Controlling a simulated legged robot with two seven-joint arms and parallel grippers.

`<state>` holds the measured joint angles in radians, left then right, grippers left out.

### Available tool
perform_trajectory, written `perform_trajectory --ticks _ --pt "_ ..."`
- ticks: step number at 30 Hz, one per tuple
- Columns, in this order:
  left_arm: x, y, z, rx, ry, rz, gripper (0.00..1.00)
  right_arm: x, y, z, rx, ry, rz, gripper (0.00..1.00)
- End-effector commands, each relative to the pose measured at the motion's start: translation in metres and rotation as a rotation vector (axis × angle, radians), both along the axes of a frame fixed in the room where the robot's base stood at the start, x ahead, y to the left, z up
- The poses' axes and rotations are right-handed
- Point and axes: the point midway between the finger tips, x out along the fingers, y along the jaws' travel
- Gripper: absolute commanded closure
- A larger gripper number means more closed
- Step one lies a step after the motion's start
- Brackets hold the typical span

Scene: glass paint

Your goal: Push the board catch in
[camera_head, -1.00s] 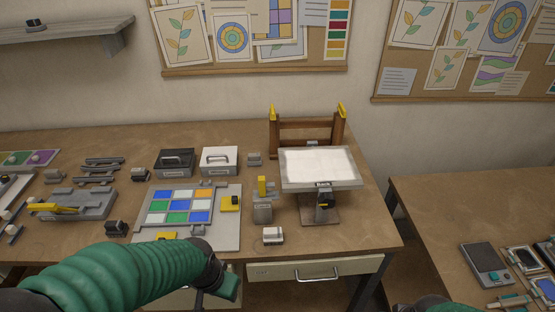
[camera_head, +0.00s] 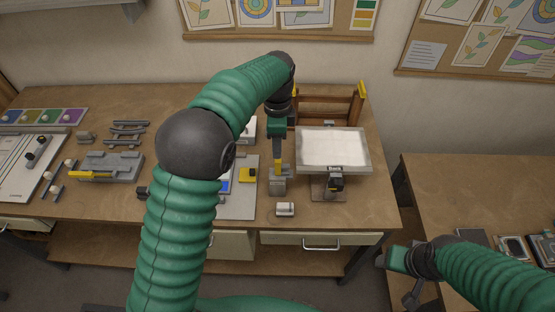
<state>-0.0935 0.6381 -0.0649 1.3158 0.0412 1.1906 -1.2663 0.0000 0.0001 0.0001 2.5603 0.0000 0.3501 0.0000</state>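The grey board (camera_head: 240,208) with coloured panes lies mid-table, mostly hidden behind my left arm. A yellow catch with a dark knob (camera_head: 248,174) sits at its right edge; I cannot tell how far in it is. Beside it stands a grey block with a yellow upright part (camera_head: 278,183). My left gripper (camera_head: 278,158) points down right over this block; whether it touches the yellow part is unclear. Its fingers are too small to judge. My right gripper (camera_head: 392,266) is at the lower right, off the table's front, apart from these things; its fingers are unclear.
A tilted white-topped panel on a stand (camera_head: 333,150) is close right of the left gripper, before a wooden rack (camera_head: 325,105). A small white-topped block (camera_head: 285,209) lies near the front edge. A grey fixture with a yellow lever (camera_head: 110,168) is at left.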

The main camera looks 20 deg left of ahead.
Motion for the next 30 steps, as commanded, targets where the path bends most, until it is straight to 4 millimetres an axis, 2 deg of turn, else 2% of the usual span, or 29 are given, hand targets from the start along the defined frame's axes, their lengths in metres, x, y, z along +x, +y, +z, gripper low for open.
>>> perform_trajectory --ticks 6,10,15,21,30 --pt "-0.002 0.0 -0.053 0.001 0.002 0.001 0.6 0.0 0.0 0.011 0.0 -0.001 0.0 0.35" --pt "-0.001 -0.001 -0.075 0.0 0.0 0.001 0.6 0.0 0.0 0.015 0.0 -0.001 0.0 0.35" --pt "-0.001 0.0 -0.087 0.0 -0.003 0.001 0.6 0.0 0.0 0.016 0.0 -0.001 0.0 0.35" --pt "-0.001 0.0 -0.088 0.0 -0.003 0.002 0.6 0.0 0.0 0.015 0.0 -0.001 0.0 0.35" --pt "-0.001 0.0 -0.087 0.0 -0.003 0.002 0.98 0.0 0.0 0.015 0.0 -0.001 0.0 0.35"
